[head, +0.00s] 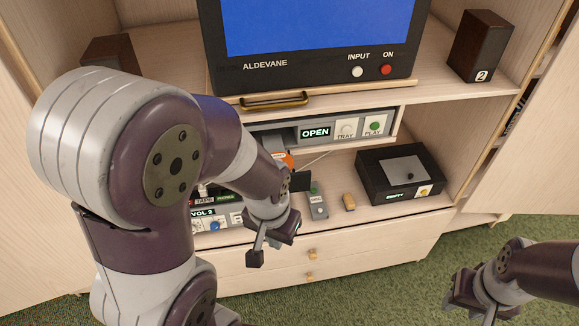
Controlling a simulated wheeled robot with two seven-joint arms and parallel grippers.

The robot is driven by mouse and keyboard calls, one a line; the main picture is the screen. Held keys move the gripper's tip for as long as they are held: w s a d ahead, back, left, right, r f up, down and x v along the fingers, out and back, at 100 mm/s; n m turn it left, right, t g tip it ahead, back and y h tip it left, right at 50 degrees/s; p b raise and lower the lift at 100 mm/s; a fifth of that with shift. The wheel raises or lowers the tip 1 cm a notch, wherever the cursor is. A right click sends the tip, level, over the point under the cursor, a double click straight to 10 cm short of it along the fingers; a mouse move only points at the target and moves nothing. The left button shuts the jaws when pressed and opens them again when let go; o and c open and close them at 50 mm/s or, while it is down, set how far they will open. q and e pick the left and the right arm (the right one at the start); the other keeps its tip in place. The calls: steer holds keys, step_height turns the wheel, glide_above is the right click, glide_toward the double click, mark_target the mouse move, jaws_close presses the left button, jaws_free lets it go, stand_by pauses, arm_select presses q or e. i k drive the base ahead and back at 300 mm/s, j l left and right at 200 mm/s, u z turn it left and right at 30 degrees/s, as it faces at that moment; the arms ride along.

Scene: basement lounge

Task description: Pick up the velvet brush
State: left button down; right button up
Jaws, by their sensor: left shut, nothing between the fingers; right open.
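My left gripper (268,243) is shut and empty. It shows in front of the shelf's front edge, to the left of the brush and apart from it. My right gripper (472,306) is open and empty at the lower right, over the green carpet and well away from the brush.
The grey player (330,131) reads OPEN above, under the television (315,45). My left arm hides the shelf's left part. Carpet (400,290) is clear in front.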

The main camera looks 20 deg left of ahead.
mark_target(347, 198)
steer(key=i+l+u, duration=0.1)
steer(key=i+l, duration=0.15)
steer(key=i+l+u, duration=0.1)
steer(key=i+l, duration=0.15)
steer(key=l, duration=0.15)
steer(key=i+l+u, duration=0.1)
steer(key=l, duration=0.3)
steer(key=i+l+u, duration=0.25)
steer(key=i+l, duration=0.65)
steer(key=i, duration=0.15)
